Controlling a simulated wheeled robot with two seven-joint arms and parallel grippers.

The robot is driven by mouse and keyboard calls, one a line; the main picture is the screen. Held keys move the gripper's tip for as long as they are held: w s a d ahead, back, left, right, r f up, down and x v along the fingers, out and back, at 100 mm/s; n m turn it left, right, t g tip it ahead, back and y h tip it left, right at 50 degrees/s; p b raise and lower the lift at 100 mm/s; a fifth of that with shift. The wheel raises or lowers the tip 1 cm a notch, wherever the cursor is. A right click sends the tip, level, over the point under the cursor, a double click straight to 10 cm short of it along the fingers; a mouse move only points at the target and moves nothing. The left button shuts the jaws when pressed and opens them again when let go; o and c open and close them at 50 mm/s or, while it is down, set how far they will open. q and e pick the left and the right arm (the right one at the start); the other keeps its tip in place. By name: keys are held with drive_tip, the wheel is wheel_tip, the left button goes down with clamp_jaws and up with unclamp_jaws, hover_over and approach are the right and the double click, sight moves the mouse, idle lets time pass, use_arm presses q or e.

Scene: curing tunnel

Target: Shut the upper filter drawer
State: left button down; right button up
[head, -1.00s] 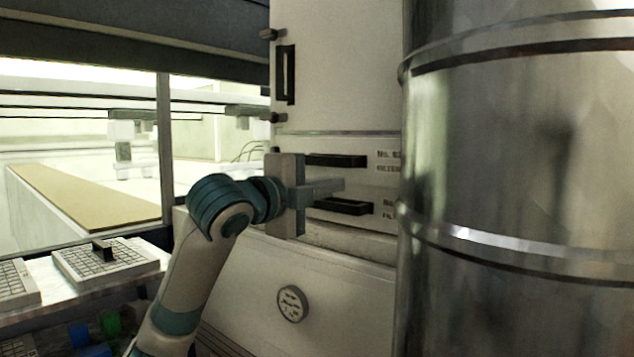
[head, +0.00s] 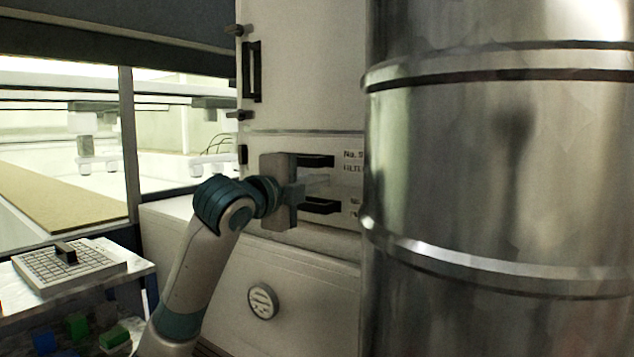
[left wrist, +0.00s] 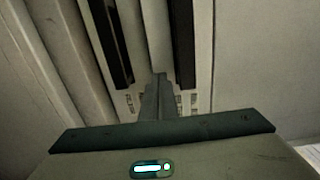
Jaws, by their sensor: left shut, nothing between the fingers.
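The upper filter drawer (head: 346,172) is in the pale cabinet in the head view, with a dark bar handle (head: 318,161). The lower drawer's dark handle (head: 320,206) is just below it. My left gripper (head: 322,184) is shut and empty, its fingers pointing at the drawer fronts between the two handles. In the left wrist view the fingers (left wrist: 159,92) lie between the upper handle (left wrist: 182,42) on the right and the lower handle (left wrist: 110,45) on the left. I cannot tell whether they touch a front, or how far the upper drawer stands out. My right gripper is out of view.
A large shiny metal drum (head: 500,150) stands close on the right and hides the drawers' right ends. A side table with a gridded tray (head: 95,268) is at lower left. A tall door (head: 305,70) is above the drawers, and a round gauge (head: 263,301) is below.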

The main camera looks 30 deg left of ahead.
use_arm(q)
drive_tip(key=w+p, duration=0.1)
drive_tip(key=w, duration=0.2)
drive_tip(key=shift+d+r, duration=0.1)
drive_tip(key=shift+r, duration=0.05)
drive_tip(key=shift+w+p, duration=0.3)
drive_tip(key=shift+s, duration=0.15)
